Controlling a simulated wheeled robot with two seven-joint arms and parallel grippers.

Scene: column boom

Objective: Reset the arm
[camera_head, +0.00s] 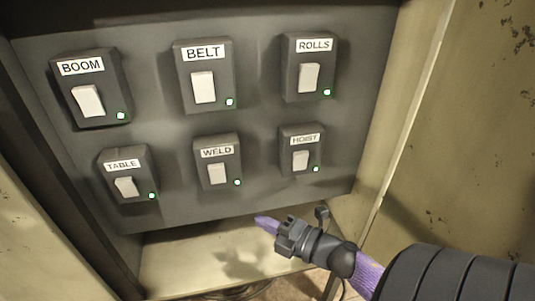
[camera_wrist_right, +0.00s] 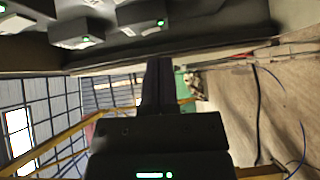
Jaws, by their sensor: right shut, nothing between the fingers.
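My right gripper (camera_head: 264,221) comes in from the lower right in the head view, in front of the switch panel (camera_head: 170,130) and below the HOIST switch box (camera_head: 302,150) and WELD switch box (camera_head: 218,162). Its purple fingers are shut, with nothing between them, and it looks apart from the switches. In the right wrist view its dark closed fingers (camera_wrist_right: 158,88) point away, under the row of switch boxes (camera_wrist_right: 85,32). My left gripper is in neither view.
The BOOM (camera_head: 90,88), BELT (camera_head: 204,76), ROLLS (camera_head: 310,68) and TABLE (camera_head: 127,174) switch boxes share the panel; each box shows a lit green lamp. A cream cabinet side (camera_head: 455,130) stands at right. Yellow rails (camera_wrist_right: 75,130) and loose cables (camera_wrist_right: 258,110) show in the wrist view.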

